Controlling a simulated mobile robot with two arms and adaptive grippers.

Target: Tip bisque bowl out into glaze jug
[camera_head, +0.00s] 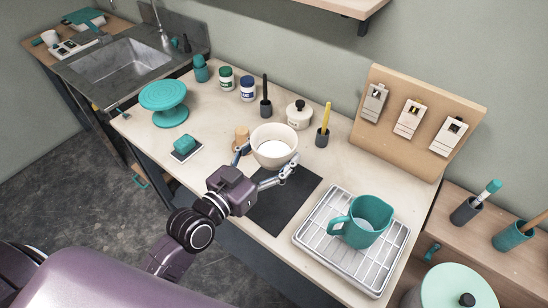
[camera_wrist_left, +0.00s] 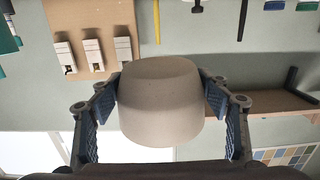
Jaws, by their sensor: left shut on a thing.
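The cream bisque bowl (camera_head: 274,147) is held between the fingers of my left gripper (camera_head: 266,168), roughly upright, near the back edge of the dark mat. Pale contents show inside it in the head view. In the left wrist view the bowl (camera_wrist_left: 160,105) fills the middle, with a finger pressed on each side. The teal glaze jug (camera_head: 367,218) stands upright on a white rack to the right of the gripper, its handle toward the left. The bowl and jug are well apart. My right gripper does not show.
The white wire rack (camera_head: 310,240) sits on a tray at the table's right end. A dark mat (camera_head: 285,205) lies below the gripper. A lidded white pot (camera_head: 299,115), a cup with a yellow tool (camera_head: 322,137) and a wooden piece (camera_head: 242,134) stand near the bowl.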

